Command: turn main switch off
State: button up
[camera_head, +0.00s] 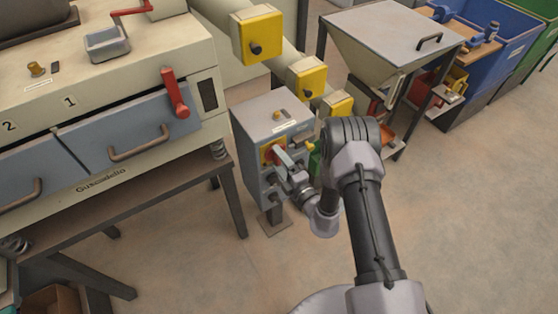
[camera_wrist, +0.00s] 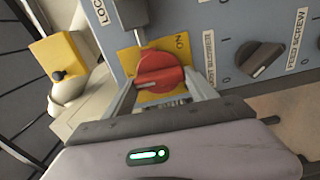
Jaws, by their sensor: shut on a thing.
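The main switch is a red rotary knob (camera_wrist: 160,72) on a yellow plate (camera_wrist: 184,46) in the wrist view, with "ON" printed at the plate's upper right. My gripper (camera_wrist: 160,88) is shut on the knob, one finger on each side of it. My fingers and wrist partly hide the switch there.
The cream machine with blue drawers (camera_head: 130,128) stands left of the box. A hopper (camera_head: 385,40) stands behind right. Open floor (camera_head: 470,200) lies right.

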jog(key=shift+n, duration=0.3)
dwell(0.4)
jog(key=o, duration=1.4)
jog(key=shift+c, duration=0.2)
jog(key=shift+d, duration=0.1)
jog(key=p+v, duration=0.4)
jog(key=v, duration=1.3)
jog(key=shift+s, duration=0.2)
jog(key=shift+d, duration=0.1)
